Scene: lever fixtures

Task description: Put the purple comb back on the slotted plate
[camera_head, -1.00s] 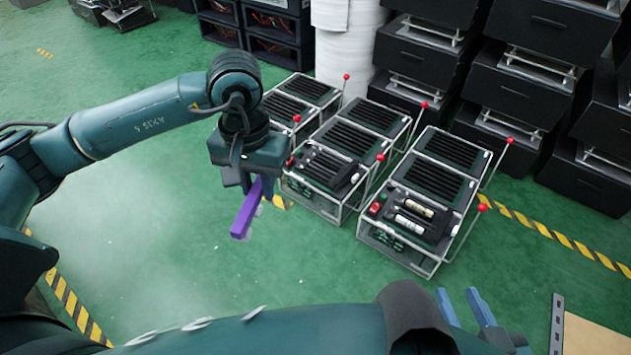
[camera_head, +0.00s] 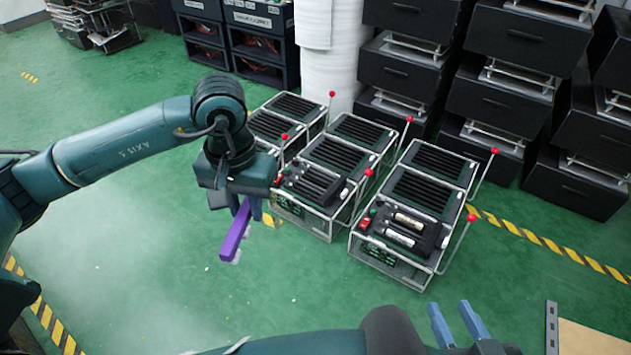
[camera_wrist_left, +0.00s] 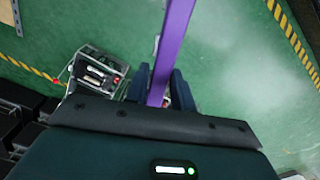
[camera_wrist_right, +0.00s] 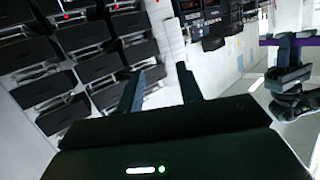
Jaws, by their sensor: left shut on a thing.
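The purple comb (camera_head: 234,233) is a long purple bar with small pale parts along its lower side. My left gripper (camera_head: 245,208) is shut on it and holds it in the air, left of the fixtures. In the left wrist view the comb (camera_wrist_left: 174,45) runs up between the fingers of the gripper (camera_wrist_left: 160,88). Slotted black plates show on the fixtures, one on the right fixture (camera_head: 424,192) and one on the middle fixture (camera_head: 339,152). My right gripper (camera_head: 458,325) is open and empty at the bottom; it also shows in the right wrist view (camera_wrist_right: 158,88).
Red-knobbed levers (camera_head: 494,152) stand up beside the fixtures. Stacked black boxes (camera_head: 505,45) and a white column (camera_head: 328,60) stand behind. A board with a metal edge (camera_head: 551,328) lies at the lower right. The green floor (camera_head: 130,250) is open on the left.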

